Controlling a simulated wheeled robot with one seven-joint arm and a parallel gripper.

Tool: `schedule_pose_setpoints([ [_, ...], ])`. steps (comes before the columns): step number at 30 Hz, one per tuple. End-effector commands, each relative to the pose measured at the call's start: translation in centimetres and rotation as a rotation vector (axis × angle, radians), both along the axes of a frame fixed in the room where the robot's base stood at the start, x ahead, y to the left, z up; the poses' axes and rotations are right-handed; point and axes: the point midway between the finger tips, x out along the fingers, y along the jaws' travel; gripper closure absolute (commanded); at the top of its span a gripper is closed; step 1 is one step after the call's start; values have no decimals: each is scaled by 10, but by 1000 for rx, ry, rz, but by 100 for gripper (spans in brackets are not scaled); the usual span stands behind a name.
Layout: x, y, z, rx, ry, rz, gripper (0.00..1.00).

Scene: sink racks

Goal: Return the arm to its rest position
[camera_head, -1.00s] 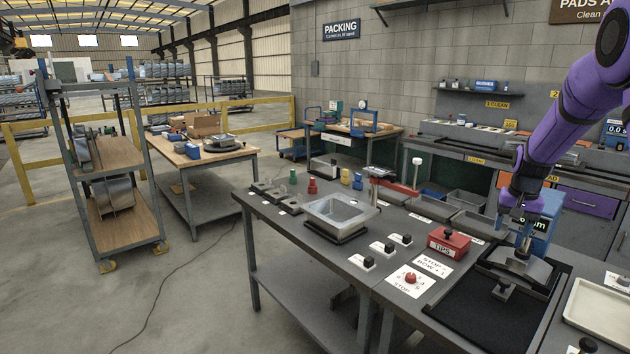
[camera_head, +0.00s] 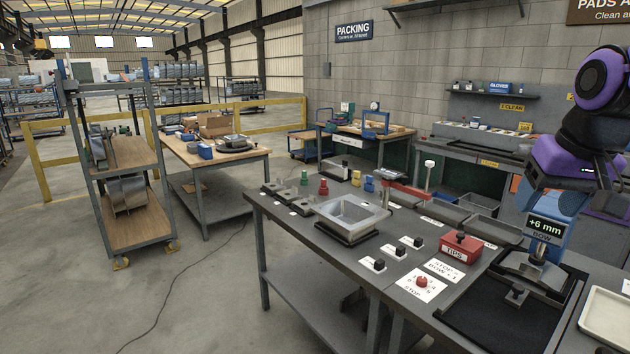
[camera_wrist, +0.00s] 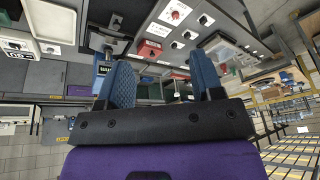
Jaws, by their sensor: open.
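My gripper (camera_wrist: 160,64) is open in the wrist view. Its two blue textured fingers stand well apart with nothing between them. My purple and black arm is folded at the right edge of the head view, above the bench (camera_head: 415,262). A metal fixture (camera_head: 538,268) sits in front of the display, by a black mat (camera_head: 480,310).
The bench also holds a grey metal basin (camera_head: 350,212), a red "TIPS" box (camera_head: 461,247), a red stop button (camera_head: 422,281) and a pale tray (camera_head: 607,318). A shelf cart (camera_head: 130,155) and a wood-topped table (camera_head: 215,150) stand at left. Open floor lies between cart and bench.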

Motion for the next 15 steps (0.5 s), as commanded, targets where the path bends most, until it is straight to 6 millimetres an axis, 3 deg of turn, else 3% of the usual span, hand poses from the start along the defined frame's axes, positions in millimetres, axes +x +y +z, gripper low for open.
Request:
schedule_pose_setpoints([
  [3,-37,15,3,-14,-37,47,40],
  [9,-89,31,-2,-38,-87,114,40],
  [15,-116,37,-9,-54,-113,150,40],
])
